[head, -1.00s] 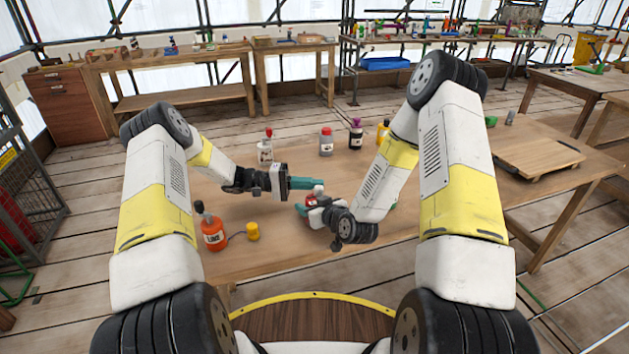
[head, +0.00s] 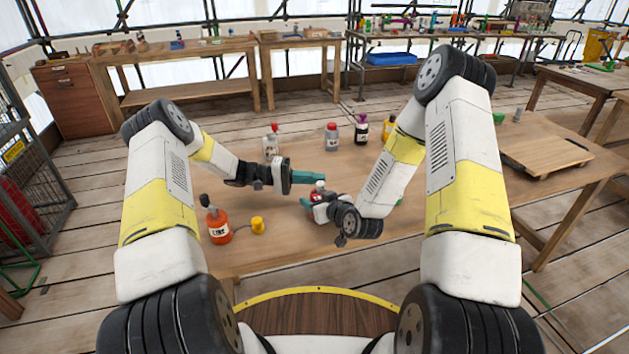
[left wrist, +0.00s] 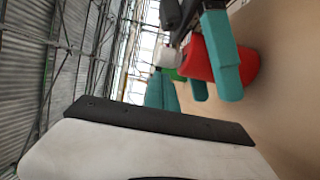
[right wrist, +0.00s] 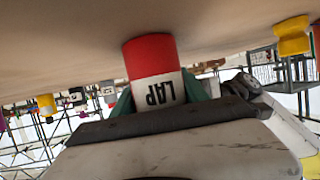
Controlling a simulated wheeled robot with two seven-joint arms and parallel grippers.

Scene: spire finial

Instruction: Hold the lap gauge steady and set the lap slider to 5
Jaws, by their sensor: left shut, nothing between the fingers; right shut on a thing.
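The lap gauge (right wrist: 155,72) is a block with a red end and a white part marked LAP, upside down in the right wrist view. My right gripper (head: 312,203) is shut on it, with teal fingers on either side of it in the right wrist view. In the head view the gauge (head: 319,187) shows only small, partly hidden by the gripper. My left gripper (head: 310,176) is shut and empty, its teal fingertips just above and beside the gauge. The red part (left wrist: 240,65) shows in the left wrist view behind a teal finger. The slider and its setting cannot be made out.
An orange-red bottle (head: 219,228) and a yellow cap-like piece (head: 258,225) stand at the front left. Several bottles, including a grey one (head: 332,137), stand behind the grippers. A wooden board (head: 545,155) lies on the right. The table (head: 270,262) is bare in front.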

